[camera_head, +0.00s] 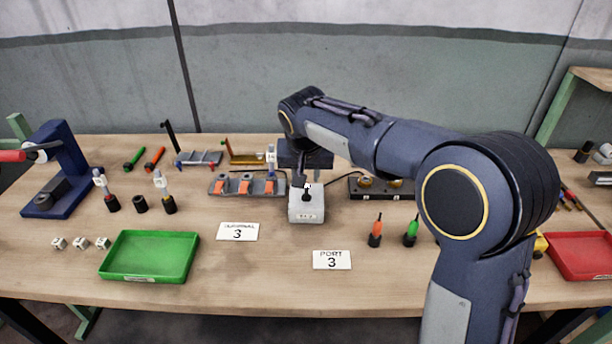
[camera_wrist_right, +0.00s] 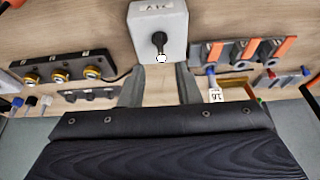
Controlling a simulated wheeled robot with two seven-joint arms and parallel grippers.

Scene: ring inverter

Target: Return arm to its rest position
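My right arm (camera_head: 400,145) comes in from the right and reaches over the middle of the table. Its gripper (camera_head: 302,170) hangs just behind and above a light grey box (camera_head: 306,212) with a black lever on top. In the right wrist view the two fingers (camera_wrist_right: 160,72) stand apart with nothing between them. The grey box also shows there (camera_wrist_right: 158,18), and its black lever (camera_wrist_right: 159,42) with a white tip lies just beyond the fingertips. I cannot tell whether a finger touches the lever. My left gripper is not in view.
The wooden table (camera_head: 275,275) is clear at the front middle. A green tray (camera_head: 150,257) is left and a red tray (camera_head: 583,256) far right. A blue press (camera_head: 62,170) stands at left.

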